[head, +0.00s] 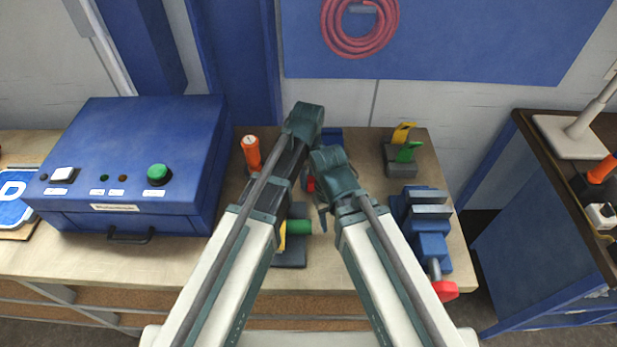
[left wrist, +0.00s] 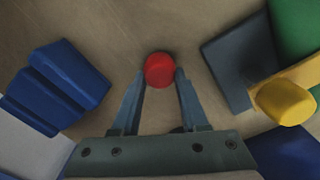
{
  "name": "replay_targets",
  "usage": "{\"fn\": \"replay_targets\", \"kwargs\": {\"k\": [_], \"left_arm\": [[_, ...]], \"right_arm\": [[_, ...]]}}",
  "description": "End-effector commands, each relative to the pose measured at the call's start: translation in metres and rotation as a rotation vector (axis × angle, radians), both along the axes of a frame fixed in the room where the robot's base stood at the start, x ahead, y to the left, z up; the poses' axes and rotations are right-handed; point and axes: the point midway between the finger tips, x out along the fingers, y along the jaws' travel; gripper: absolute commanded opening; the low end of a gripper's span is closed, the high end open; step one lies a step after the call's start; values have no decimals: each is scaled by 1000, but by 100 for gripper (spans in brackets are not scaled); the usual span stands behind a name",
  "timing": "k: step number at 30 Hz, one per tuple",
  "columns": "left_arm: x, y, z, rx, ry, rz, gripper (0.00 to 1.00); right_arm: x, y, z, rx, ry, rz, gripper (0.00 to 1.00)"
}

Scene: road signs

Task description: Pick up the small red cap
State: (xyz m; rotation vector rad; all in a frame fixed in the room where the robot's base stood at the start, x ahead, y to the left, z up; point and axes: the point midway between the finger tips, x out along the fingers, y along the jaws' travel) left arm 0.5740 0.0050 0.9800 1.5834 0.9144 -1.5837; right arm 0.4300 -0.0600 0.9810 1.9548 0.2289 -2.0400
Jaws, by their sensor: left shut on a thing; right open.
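The small red cap (left wrist: 159,70) shows in the left wrist view as a round red top. It sits between the fingertips of my left gripper (left wrist: 160,76), which is shut on it. Bare tabletop shows around it, and I cannot tell whether it touches the table. In the head view only a sliver of the cap (head: 311,185) shows between my two arms, and my left fingers are mostly hidden. My right gripper (head: 322,208) is open, close beside the cap and lower in the head view. Its fingers are partly hidden by its own wrist.
A blue vise (head: 428,225) with a red knob stands at the right. A grey block (head: 290,257) with yellow and green parts lies under my left arm. An orange cylinder (head: 251,152), a blue control box (head: 135,160) and a yellow-green piece (head: 407,150) stand around the wooden table (head: 150,260).

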Motion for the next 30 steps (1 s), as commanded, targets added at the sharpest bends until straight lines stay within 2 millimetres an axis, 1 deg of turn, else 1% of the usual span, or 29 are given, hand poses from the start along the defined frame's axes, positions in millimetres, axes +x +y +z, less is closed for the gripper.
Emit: {"fn": "replay_targets", "kwargs": {"k": [1,5,12,15,18,22,30], "left_arm": [[0,0,9,0,0,0,0],[0,0,26,0,0,0,0],[0,0,63,0,0,0,0],[0,0,78,0,0,0,0],[0,0,88,0,0,0,0],[0,0,93,0,0,0,0],[0,0,91,0,0,0,0]], "right_arm": [[0,0,9,0,0,0,50],[0,0,26,0,0,1,50],[0,0,63,0,0,1,50],[0,0,78,0,0,1,50],[0,0,88,1,0,-3,50],[0,0,93,1,0,-5,50],[0,0,91,1,0,-5,50]]}}
